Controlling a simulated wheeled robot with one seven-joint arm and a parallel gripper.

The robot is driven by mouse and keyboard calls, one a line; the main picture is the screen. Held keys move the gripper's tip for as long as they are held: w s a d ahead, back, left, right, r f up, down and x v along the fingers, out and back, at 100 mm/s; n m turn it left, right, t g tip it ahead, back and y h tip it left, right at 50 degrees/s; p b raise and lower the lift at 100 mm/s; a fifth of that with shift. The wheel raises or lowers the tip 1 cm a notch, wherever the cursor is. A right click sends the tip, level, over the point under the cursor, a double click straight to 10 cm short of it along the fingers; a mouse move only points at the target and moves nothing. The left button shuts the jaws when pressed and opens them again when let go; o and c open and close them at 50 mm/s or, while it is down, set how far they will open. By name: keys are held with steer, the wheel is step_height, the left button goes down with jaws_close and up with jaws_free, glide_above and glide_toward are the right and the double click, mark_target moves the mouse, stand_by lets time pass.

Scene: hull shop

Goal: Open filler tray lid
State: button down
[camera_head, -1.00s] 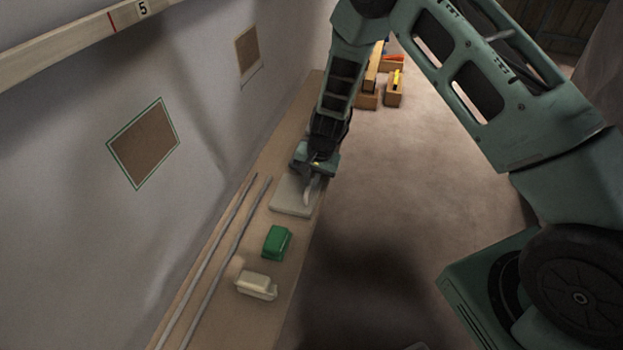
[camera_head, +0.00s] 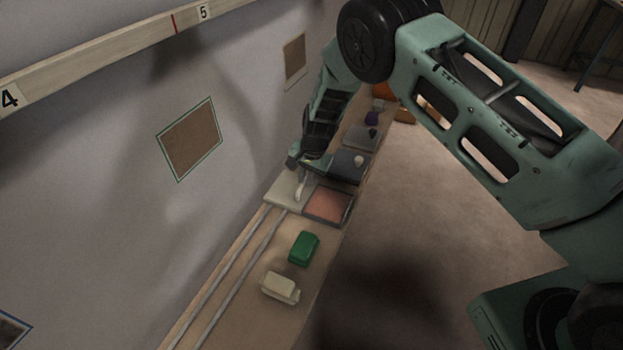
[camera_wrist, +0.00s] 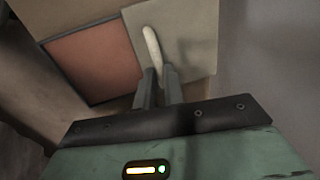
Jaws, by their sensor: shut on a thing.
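The filler tray (camera_head: 328,207) sits on the narrow bench, and its reddish-brown inside shows; it also shows in the wrist view (camera_wrist: 88,60). Its pale grey-beige lid (camera_head: 283,187) lies to the left of the opening, toward the wall, and covers only part of the tray's side in the wrist view (camera_wrist: 196,35). A pale upright handle (camera_wrist: 152,45) stands on the lid. My gripper (camera_wrist: 160,78) is shut on this handle; in the head view it is at the lid (camera_head: 302,176).
A green block (camera_head: 304,248) and a cream block (camera_head: 280,288) lie on the bench nearer me. Two grey rods (camera_head: 237,270) run along the wall side. Grey lidded trays (camera_head: 349,164) stand farther along. The floor at right is clear.

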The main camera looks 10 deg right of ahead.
steer(key=c, duration=1.5)
jaws_free()
steer(key=shift+r, duration=0.1)
steer(key=d+r, duration=0.1)
steer(key=r, duration=0.4)
steer(key=s+d+r, duration=0.1)
steer(key=r, duration=0.5)
steer(key=s+r, duration=0.1)
steer(key=r, duration=0.5)
steer(key=shift+d, duration=0.4)
